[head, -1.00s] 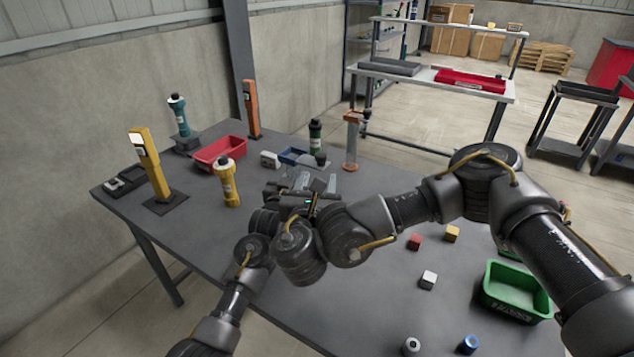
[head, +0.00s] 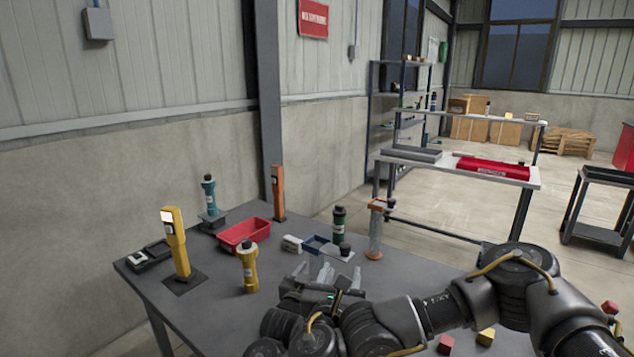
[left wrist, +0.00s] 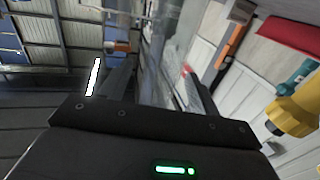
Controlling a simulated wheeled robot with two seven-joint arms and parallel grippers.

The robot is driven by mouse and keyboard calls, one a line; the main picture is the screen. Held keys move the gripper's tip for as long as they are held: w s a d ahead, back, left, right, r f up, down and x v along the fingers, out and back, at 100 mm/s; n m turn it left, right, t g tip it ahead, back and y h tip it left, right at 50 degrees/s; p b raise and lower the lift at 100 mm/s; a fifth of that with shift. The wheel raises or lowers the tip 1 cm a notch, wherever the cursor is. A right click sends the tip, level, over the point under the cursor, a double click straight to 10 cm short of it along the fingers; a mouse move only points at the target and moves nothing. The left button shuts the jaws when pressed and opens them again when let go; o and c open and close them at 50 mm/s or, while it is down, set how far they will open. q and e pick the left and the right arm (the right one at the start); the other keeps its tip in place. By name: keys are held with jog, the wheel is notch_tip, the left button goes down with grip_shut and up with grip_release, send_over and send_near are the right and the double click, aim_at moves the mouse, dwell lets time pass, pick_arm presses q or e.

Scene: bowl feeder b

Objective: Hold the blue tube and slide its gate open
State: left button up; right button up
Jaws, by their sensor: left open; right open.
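No plainly blue tube shows; the nearest in colour is a teal tube (head: 208,197) with a dark cap, upright on a dark block at the table's back left. It also shows at the right edge of the left wrist view (left wrist: 298,76). Its gate cannot be made out. My left gripper (head: 313,269) is open over the table's near part, well to the right of the teal tube. Its spread fingers show in the left wrist view (left wrist: 158,70), with a pale blurred shape between or beyond them. My right gripper (head: 342,288) is open close beside it, partly overlapped.
A yellow tube (head: 248,268), yellow post (head: 176,243), red tray (head: 244,234) and orange post (head: 278,192) stand left and behind.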

pick_arm(q)
jog(key=p+v, duration=0.5)
jog(key=v, duration=1.2)
jog(key=shift+s, duration=0.25)
jog(key=shift+d, duration=0.15)
